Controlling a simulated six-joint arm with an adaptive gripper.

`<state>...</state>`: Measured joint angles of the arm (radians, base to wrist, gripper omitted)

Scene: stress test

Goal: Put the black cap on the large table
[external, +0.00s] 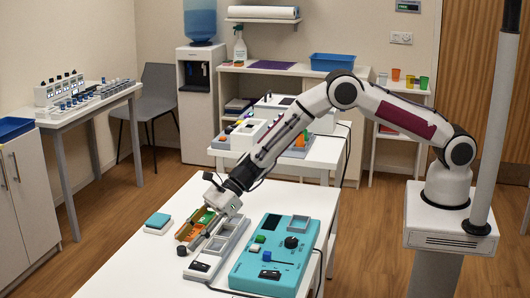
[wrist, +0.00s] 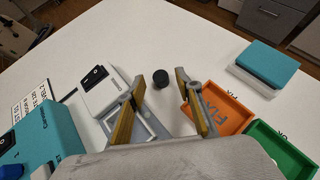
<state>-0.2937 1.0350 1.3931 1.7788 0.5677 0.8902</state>
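The black cap (wrist: 160,78) is a small dark cylinder, which appears to rest on the white table top (wrist: 200,48). In the wrist view it shows between and just beyond my gripper's fingertips (wrist: 160,88). The fingers are spread, with yellowish pads and nothing between them. In the external view the cap (external: 181,250) is a dark spot on the near white table (external: 130,265), with my gripper (external: 200,236) low above the table to its upper right. I cannot tell the exact gap between fingertips and cap.
An orange tray (wrist: 222,110), a green tray (wrist: 275,148) and a teal-topped box (wrist: 265,62) lie right of the cap in the wrist view. A white switch box (wrist: 98,90) lies left, near a teal device (wrist: 45,130). Table beyond the cap is clear.

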